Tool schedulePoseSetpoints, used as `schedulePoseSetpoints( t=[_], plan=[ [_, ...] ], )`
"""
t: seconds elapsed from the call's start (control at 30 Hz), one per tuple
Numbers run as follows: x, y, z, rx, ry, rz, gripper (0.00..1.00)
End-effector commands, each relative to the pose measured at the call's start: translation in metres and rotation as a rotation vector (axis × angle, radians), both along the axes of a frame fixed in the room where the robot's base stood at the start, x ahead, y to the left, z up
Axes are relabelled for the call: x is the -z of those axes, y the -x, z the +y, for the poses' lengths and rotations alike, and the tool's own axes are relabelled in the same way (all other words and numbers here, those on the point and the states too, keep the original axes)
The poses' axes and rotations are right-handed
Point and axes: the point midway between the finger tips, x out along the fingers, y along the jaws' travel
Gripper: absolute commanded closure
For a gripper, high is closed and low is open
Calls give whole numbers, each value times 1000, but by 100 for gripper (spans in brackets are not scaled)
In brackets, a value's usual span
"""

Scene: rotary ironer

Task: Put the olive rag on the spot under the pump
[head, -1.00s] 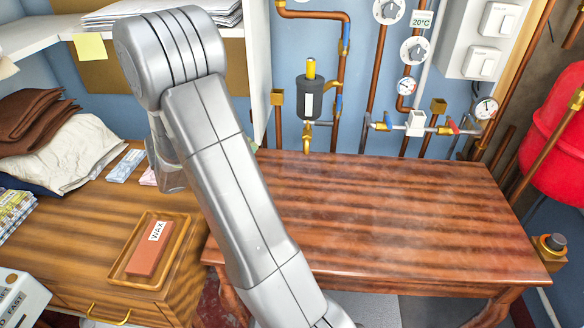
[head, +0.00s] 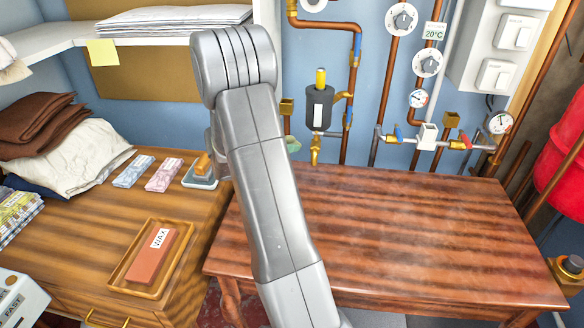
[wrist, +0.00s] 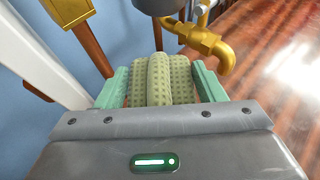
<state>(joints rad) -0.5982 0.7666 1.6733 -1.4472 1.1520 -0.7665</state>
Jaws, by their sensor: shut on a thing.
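In the wrist view the olive rag (wrist: 158,80), bunched and dotted, sits between the green fingers of my gripper (wrist: 160,86), which is shut on it. The pump, a dark cylinder with a yellow top (head: 319,106), is on the blue wall above the back of the reddish wooden table (head: 420,235). Its brass spout (head: 315,152) points down; the spout also shows in the wrist view (wrist: 212,45), just beyond and right of the rag. In the head view my arm hides most of the gripper; only a small green bit shows beside the pump. I cannot make out a marked spot under the pump.
Copper pipes (head: 395,75) and valves run along the wall behind the table. The tabletop is bare on the right. A left counter holds a wax block (head: 150,262) in a wooden tray, folded cloths (head: 60,150) and small packets (head: 164,175). A red tank (head: 562,150) stands far right.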

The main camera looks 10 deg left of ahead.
Motion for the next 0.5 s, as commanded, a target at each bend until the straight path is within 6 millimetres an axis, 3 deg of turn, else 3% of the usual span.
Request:
schedulePoseSetpoints(
  t=[0.17,0.3,0.5],
  plan=[
    [0,-28,-24,4,0,-1,63],
    [32,-25,-20,0,3,4,63],
    [62,-25,-20,0,2,3,63]
  ],
)
